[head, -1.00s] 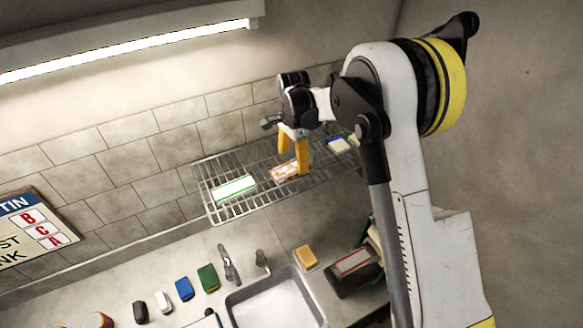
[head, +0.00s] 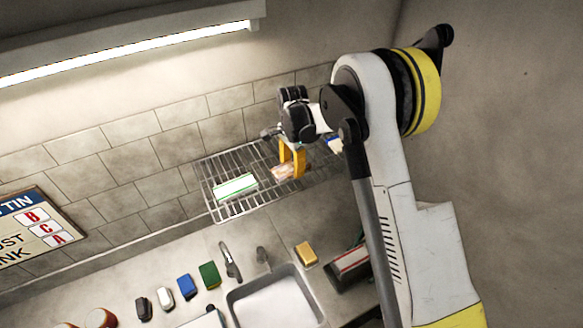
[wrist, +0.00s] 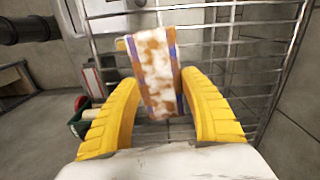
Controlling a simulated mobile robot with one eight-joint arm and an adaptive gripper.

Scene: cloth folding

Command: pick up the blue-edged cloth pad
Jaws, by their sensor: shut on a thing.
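The blue-edged cloth pad (wrist: 158,72) is white with brown stains and has narrow blue-purple edges in the wrist view. It lies between the two yellow fingers of my gripper (wrist: 160,82), which is shut on it. In the head view the pad (head: 283,173) shows at the wire rack, partly hidden by the fingers of my gripper (head: 291,172). I cannot tell whether it still touches the rack wires.
The wire rack (head: 228,213) hangs on the tiled wall. A green-edged white pad (head: 235,187) lies left of my gripper, and a blue-and-white item (head: 335,145) lies right. Below are a sink (head: 275,305), a yellow sponge (head: 306,253) and several small counter items.

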